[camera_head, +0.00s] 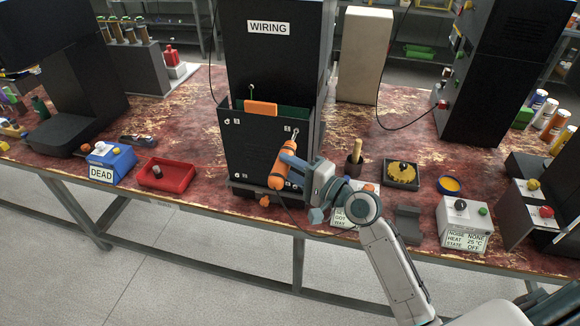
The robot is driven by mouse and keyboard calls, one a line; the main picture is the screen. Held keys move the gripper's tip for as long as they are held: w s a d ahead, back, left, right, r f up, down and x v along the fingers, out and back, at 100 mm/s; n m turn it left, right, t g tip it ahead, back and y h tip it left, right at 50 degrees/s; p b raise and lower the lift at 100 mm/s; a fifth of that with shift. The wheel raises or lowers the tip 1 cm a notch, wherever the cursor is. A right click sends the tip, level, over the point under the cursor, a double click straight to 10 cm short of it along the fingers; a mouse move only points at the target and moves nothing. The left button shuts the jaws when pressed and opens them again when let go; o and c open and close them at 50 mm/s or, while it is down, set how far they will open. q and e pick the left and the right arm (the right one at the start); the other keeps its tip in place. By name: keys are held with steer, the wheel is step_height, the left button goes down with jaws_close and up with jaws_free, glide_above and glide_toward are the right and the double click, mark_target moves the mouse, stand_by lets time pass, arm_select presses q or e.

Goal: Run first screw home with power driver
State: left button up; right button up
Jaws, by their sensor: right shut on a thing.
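A black cabinet labelled WIRING (268,28) stands at the middle of the bench, with a black front panel (252,146) on its lower part. Small pale marks, perhaps screws or holes, show near the panel's corners. My right gripper (290,166) is shut on an orange power driver (280,171), in front of the panel's right side. The driver is tilted, its thin metal tip (295,134) up by the panel's upper right corner. I cannot tell whether the tip touches a screw. The driver and gripper hide the panel's lower right. My left gripper is out of view.
A red tray (166,176) and a blue box marked DEAD (110,163) lie left of the cabinet. An orange block (260,108) shows above the panel. On the right are a yellow round part (401,172), a grey control box (465,218) and a hanging black cable.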

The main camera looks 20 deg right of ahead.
steer(key=shift+w+d+r, duration=0.1)
steer(key=shift+w+r, duration=0.1)
stand_by(1.5)
steer(key=shift+s, duration=0.15)
